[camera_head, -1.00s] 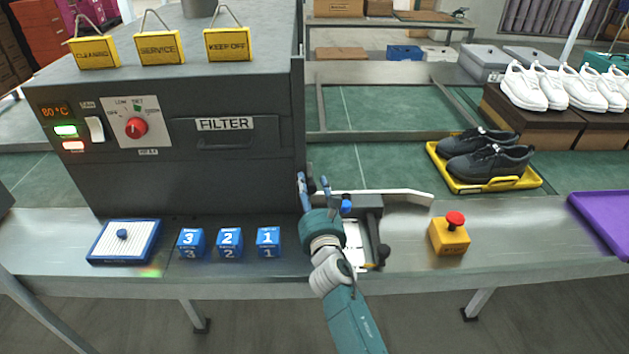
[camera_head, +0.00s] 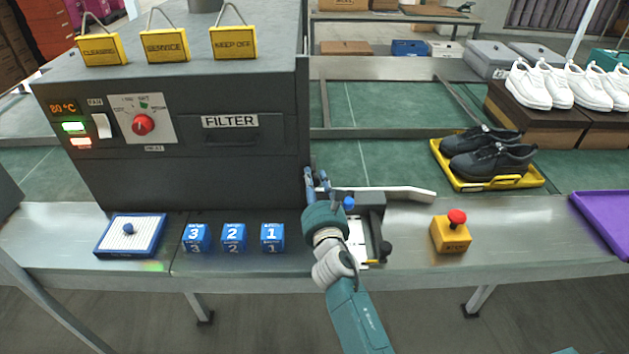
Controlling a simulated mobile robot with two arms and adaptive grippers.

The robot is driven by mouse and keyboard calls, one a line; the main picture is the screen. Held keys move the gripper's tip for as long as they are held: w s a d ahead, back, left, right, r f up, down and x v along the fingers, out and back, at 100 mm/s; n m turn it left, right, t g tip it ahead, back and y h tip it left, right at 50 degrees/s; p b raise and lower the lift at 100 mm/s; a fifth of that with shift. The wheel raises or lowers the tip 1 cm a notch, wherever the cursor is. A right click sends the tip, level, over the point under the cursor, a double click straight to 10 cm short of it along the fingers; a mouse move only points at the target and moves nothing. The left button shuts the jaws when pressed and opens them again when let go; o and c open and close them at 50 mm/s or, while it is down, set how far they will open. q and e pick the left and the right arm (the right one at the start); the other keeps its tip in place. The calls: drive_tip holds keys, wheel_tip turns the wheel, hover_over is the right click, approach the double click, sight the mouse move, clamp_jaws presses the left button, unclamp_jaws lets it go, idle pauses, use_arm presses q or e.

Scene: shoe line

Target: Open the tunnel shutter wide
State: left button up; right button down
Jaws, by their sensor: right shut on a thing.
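The tunnel is the large dark grey box (camera_head: 200,180) on the left of the bench, with a FILTER drawer, a red heat knob and an 80 °C display on its front. Its shutter is seen nearly edge-on at the box's right end, so how far it stands open cannot be told. My right gripper (camera_head: 317,182) is at that right end, its blue fingers pointing up and away, close together. It is shut on the shutter's edge or handle; the gripped part is mostly hidden by the fingers. My left gripper is not in view.
A pale guide bar (camera_head: 385,192) and a small fixture (camera_head: 375,240) lie right beside my right gripper. A yellow stop box (camera_head: 450,235), a yellow tray (camera_head: 488,184) with black shoes and blue number blocks (camera_head: 234,237) stand around. The green belt behind is partly clear.

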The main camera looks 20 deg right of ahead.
wheel_tip(320, 180, up, 18)
drive_tip(key=p, duration=1.6)
drive_tip(key=c, duration=1.5)
unclamp_jaws()
drive_tip(key=shift+a+f, duration=0.1)
drive_tip(key=shift+o, duration=0.2)
drive_tip(key=shift+w+f, duration=0.1)
drive_tip(key=s+a, duration=0.1)
drive_tip(key=s, duration=1.1)
drive_tip(key=shift+a, duration=0.35)
